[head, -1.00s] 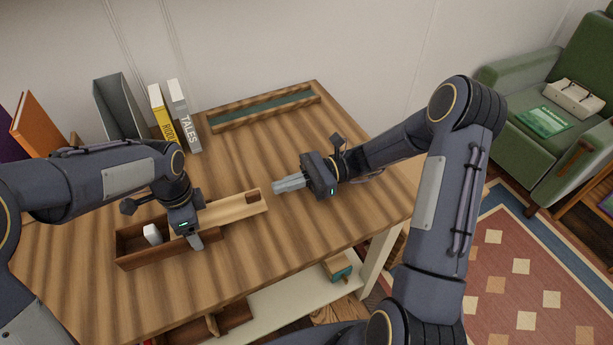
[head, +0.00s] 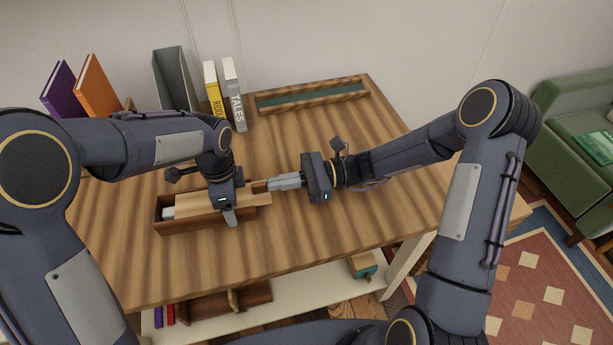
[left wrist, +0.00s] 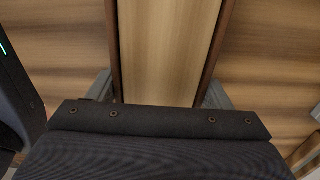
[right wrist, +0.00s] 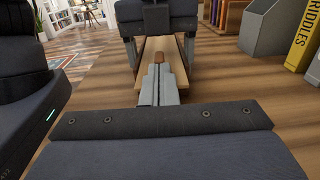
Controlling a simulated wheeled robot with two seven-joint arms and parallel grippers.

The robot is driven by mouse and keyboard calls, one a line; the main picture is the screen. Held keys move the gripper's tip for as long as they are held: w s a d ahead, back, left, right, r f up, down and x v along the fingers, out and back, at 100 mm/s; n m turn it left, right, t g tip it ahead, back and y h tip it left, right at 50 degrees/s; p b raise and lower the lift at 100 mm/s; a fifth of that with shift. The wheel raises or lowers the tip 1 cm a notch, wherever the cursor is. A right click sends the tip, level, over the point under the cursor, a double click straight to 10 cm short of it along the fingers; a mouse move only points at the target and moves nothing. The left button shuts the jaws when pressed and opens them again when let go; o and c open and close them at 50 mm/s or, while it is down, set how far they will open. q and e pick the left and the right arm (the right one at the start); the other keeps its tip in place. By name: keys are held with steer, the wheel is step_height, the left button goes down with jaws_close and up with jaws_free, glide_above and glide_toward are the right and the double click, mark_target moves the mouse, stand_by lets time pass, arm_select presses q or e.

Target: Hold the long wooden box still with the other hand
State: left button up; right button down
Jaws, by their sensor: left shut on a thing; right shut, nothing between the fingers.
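The long wooden box (head: 190,227) lies on the table, with dark brown walls. A pale sliding lid (head: 194,200) covers most of it and sticks out past its right end. A white thing (head: 168,212) shows in the gap at the left end. My left gripper (head: 227,205) is shut across the box from above; in the left wrist view its fingers (left wrist: 160,92) flank both side walls. My right gripper (head: 275,184) is shut and empty, its tips at the dark brown knob (head: 259,187) on the lid's right end. I cannot tell whether they touch.
Books (head: 223,92) and a grey file holder (head: 174,78) stand at the back of the table. A shallow tray with a green bottom (head: 312,96) lies at the back right. The table (head: 350,220) is clear to the right. A shelf (head: 300,298) sits below.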

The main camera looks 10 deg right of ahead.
mark_target(259, 184)
arm_select(q)
steer(key=shift+d, duration=0.1)
arm_select(e)
steer(key=a, duration=0.4)
steer(key=shift+s+a, duration=0.1)
steer(key=shift+a, duration=0.25)
arm_select(q)
steer(key=shift+d, duration=0.15)
steer(key=shift+a, duration=0.2)
arm_select(e)
steer(key=d, duration=1.4)
steer(key=shift+d, duration=0.2)
